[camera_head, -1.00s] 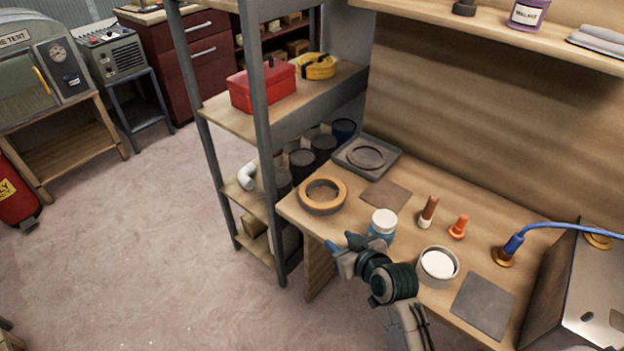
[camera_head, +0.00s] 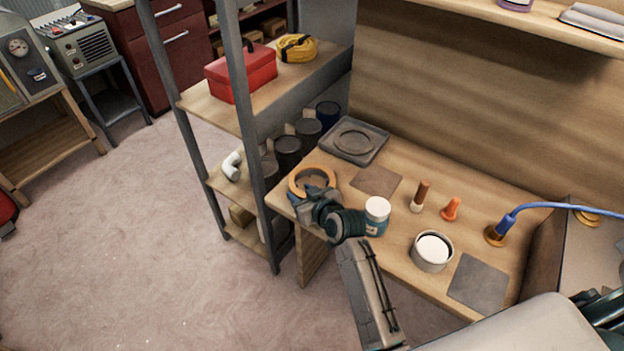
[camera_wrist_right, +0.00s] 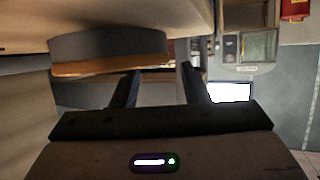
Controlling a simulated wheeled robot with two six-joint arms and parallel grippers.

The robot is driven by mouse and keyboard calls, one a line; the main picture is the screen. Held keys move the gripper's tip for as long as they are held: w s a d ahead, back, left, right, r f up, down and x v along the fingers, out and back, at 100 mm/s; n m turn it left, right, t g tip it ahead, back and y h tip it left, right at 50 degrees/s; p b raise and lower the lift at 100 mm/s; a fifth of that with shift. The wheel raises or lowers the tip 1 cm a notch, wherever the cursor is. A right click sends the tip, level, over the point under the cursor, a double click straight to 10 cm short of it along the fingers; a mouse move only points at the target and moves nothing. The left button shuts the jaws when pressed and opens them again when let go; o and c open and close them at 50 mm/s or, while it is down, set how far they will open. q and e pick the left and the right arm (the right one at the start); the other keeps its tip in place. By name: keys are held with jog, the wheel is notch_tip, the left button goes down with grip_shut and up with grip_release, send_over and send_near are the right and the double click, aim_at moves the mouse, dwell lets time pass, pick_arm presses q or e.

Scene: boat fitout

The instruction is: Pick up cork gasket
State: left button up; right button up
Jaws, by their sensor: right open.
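The cork gasket appears to be the thick tan ring (camera_head: 327,177) lying flat at the bench's left front corner. In the right wrist view its curved side wall and orange-tan face (camera_wrist_right: 105,50) show at the upper left, close to the fingers. My right gripper (camera_head: 308,197) is at the ring's near side in the head view and hides part of it. In the right wrist view its two fingers (camera_wrist_right: 163,82) are spread apart, with nothing between them. I cannot tell whether a finger touches the ring. My left gripper is not in view.
A white-lidded jar (camera_head: 377,212) stands close right of my right gripper. A grey tray (camera_head: 372,154) with a dark ring lies behind. A brown sheet (camera_head: 376,181), a round white-topped tin (camera_head: 432,252) and a shelf rack (camera_head: 240,125) are near. Open floor lies left.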

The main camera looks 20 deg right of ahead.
jog(key=shift+x, duration=0.8)
grip_shut()
jog(key=shift+f, duration=0.1)
notch_tip(320, 180, up, 10)
